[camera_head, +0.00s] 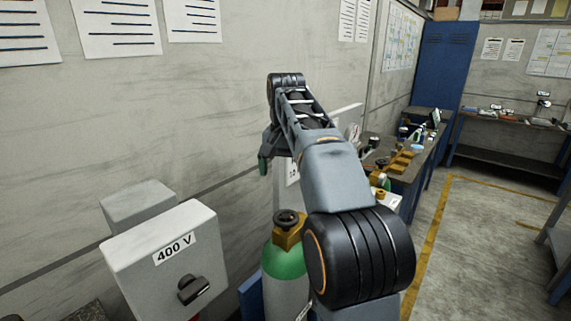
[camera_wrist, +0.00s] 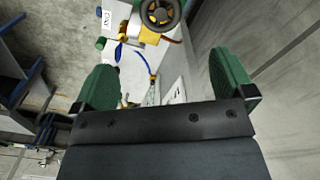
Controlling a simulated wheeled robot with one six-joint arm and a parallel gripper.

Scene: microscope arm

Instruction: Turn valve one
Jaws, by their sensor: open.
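A dark round handwheel (camera_wrist: 160,12) on a yellow valve body (camera_wrist: 147,36) shows at the top of the wrist view, cut by the frame edge. In the head view, a gas cylinder (camera_head: 284,262) with a green shoulder carries a yellow valve with a dark knob (camera_head: 287,218). I cannot read a number on either, nor tell whether they are the same valve. My gripper (camera_head: 265,163) is raised near the wall, above and left of the cylinder valve. In the wrist view, its green fingers (camera_wrist: 163,66) are wide apart with nothing between them; the handwheel lies beyond the fingertips.
A 400 V switch box (camera_head: 165,262) with a dark knob stands at the lower left. A bench (camera_head: 414,172) with tools runs along the wall behind my arm. A blue locker (camera_head: 442,65) stands at the back. The floor on the right (camera_head: 485,235) is clear.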

